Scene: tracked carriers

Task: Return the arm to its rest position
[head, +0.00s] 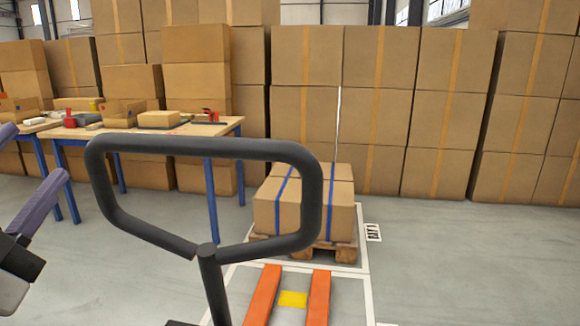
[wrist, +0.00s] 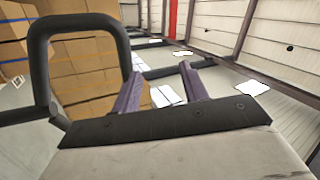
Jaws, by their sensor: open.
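My gripper (head: 38,152) is at the left edge of the head view, with its purple fingers apart. In the wrist view my gripper (wrist: 160,80) has its two fingers spread wide with nothing held between them. A black loop handle (head: 205,147) on a post stands to the right of my gripper in the head view. The handle also shows in the wrist view (wrist: 40,75), to the left of the fingers. My gripper is apart from the handle. Most of my arm is out of view.
Orange forks (head: 318,295) point at a wooden pallet (head: 340,252) bearing strapped cartons (head: 300,210), inside a white floor outline. A table (head: 225,127) with blue legs holds boxes and tools at the left. Stacked cartons (head: 375,110) line the back. Floor at the right (head: 470,260) is clear.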

